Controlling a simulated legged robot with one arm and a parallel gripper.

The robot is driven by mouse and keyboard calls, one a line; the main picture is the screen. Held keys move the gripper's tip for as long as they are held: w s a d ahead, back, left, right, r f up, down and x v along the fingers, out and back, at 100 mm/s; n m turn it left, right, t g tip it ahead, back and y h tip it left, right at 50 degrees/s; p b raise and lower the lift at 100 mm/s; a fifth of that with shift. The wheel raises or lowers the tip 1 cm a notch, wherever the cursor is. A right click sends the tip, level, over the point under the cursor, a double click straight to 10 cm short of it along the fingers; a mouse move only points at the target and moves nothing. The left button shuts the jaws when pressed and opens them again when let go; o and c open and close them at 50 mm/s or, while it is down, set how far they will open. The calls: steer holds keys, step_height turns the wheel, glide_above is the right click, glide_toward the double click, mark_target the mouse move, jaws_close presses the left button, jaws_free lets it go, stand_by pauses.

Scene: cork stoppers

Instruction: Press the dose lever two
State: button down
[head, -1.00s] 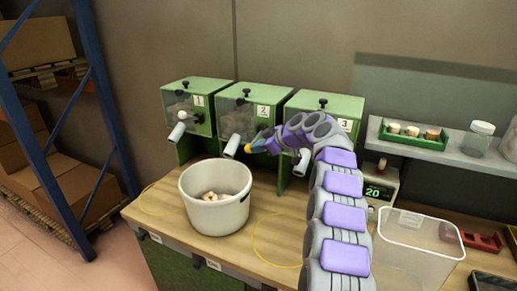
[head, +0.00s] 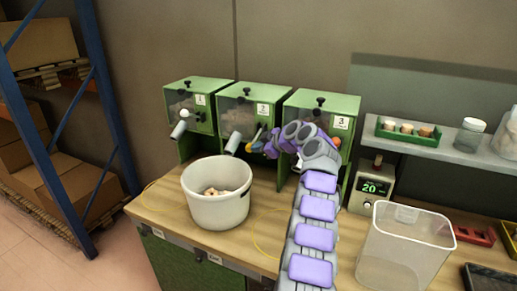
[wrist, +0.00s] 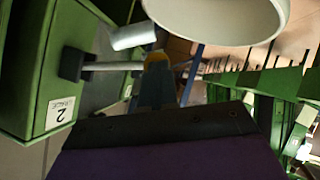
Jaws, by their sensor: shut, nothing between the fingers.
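The green dispenser marked 2 (head: 240,92) stands between dispensers 1 and 3. Its pale spout (head: 233,142) points down toward the pot; in the wrist view the spout (wrist: 133,36) lies beside the dispenser's front. A pale lever rod (wrist: 108,66) sticks out from a black block on that front. My gripper (head: 259,146) is shut and empty, just right of the spout in the head view.
A white pot (head: 217,207) with some stoppers stands below the spouts. Dispenser 1 (head: 187,103) is left; dispenser 3 (head: 310,105) is behind my arm. A display box (head: 372,188) reading 20 and a clear bin (head: 400,245) stand to the right.

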steer(key=shift+w+f, duration=0.1)
steer(key=shift+f, duration=0.3)
steer(key=shift+a+r, duration=0.1)
steer(key=shift+r, duration=0.1)
steer(key=shift+r+p, duration=0.3)
steer(key=shift+r, duration=0.45)
